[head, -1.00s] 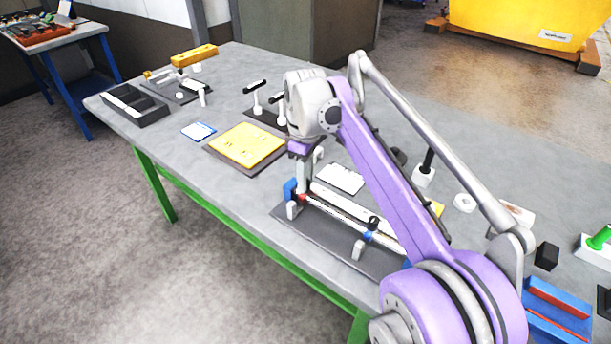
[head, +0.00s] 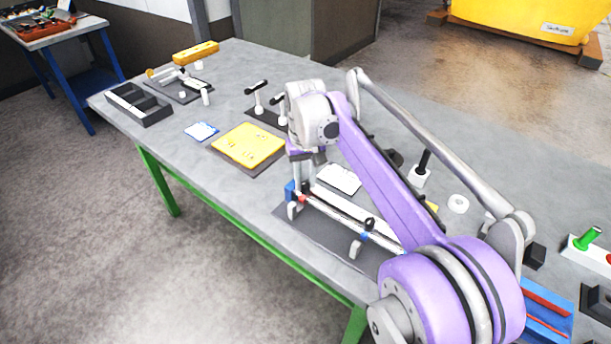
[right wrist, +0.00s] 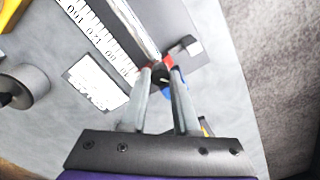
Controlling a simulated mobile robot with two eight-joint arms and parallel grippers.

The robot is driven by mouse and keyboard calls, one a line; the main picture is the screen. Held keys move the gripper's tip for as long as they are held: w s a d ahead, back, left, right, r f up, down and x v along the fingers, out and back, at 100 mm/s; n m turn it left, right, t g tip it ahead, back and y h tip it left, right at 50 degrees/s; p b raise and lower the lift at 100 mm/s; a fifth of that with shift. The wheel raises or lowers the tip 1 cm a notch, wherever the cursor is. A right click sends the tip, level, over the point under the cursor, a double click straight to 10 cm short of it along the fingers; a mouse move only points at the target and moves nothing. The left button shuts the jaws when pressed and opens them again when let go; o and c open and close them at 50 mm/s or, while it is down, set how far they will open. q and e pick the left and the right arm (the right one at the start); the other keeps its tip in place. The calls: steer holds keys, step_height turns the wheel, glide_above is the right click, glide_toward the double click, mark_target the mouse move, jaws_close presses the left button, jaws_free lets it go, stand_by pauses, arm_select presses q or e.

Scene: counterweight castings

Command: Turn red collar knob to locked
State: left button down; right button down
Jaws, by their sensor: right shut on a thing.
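The red collar (head: 302,198) sits near the left end of a silver rod (head: 340,213) on a dark base plate (head: 315,230). My right gripper (head: 302,190) points down at it. In the right wrist view the fingertips (right wrist: 163,74) are shut on the dark knob (right wrist: 160,73) of the red collar (right wrist: 167,61). The fingers hide much of the knob, so I cannot read its locked mark. A blue collar (head: 366,237) with a black knob (head: 370,223) is farther right on the rod. My left gripper is not in view.
A white scale (right wrist: 95,30) runs beside the rod. A white card (head: 339,179) lies behind it, and a yellow plate (head: 248,144) lies to the left. White posts with black handles (head: 256,98) stand behind. The bench's front left is clear.

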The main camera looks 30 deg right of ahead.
mark_target(306, 184)
steer(key=m+p, duration=0.1)
steer(key=m, duration=0.2)
steer(key=shift+r+m, duration=0.1)
steer(key=shift+m, duration=0.2)
steer(key=shift+m+p, duration=0.3)
steer(key=shift+m, duration=1.5)
steer(key=shift+d, duration=0.1)
steer(key=c, duration=0.7)
jaws_free()
steer(key=shift+o, duration=0.2)
step_height(306, 184, up, 11)
steer(key=p, duration=0.1)
steer(key=shift+f, duration=0.2)
